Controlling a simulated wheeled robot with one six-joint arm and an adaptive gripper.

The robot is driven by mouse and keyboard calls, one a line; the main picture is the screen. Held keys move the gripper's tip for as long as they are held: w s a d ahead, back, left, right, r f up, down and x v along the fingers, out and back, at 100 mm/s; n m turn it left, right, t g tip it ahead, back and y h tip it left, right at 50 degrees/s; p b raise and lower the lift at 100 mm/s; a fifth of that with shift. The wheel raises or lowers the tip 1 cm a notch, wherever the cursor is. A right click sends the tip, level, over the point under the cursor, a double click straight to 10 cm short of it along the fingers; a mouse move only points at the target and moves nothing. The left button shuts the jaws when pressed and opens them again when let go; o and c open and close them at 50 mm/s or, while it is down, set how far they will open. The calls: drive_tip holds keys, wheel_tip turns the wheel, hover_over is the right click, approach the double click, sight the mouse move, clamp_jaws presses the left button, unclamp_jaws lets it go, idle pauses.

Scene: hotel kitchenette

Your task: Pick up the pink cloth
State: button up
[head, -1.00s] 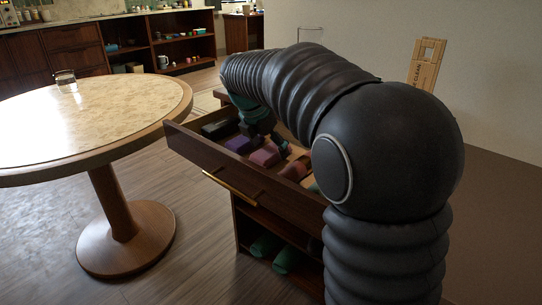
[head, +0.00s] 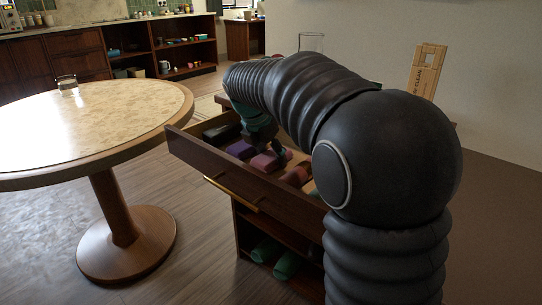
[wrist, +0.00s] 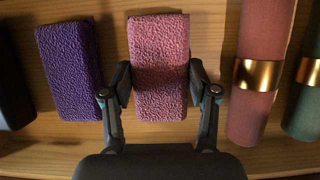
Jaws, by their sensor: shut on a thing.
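The pink cloth (wrist: 160,68) is a folded, textured block inside the open drawer. It lies between the fingers of my gripper (wrist: 160,88) in the wrist view, with a finger against each side. In the head view the pink cloth (head: 265,161) shows in the drawer, partly below my gripper (head: 268,142). My gripper is shut on the cloth, which appears to be still in the drawer; I cannot tell whether it is lifted.
A purple cloth (wrist: 72,68) lies left of the pink one. A pink roll with a gold band (wrist: 262,65) and a green roll (wrist: 305,100) lie to the right. The drawer front (head: 225,170) stands open. A round table (head: 90,125) is at left.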

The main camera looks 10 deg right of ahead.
sight(270, 155)
wheel_tip(270, 155, up, 18)
drive_tip(key=p, duration=0.2)
idle(0.4)
drive_tip(key=shift+f, duration=0.1)
drive_tip(key=o, duration=0.6)
drive_tip(key=c, duration=0.5)
drive_tip(key=shift+o, duration=0.2)
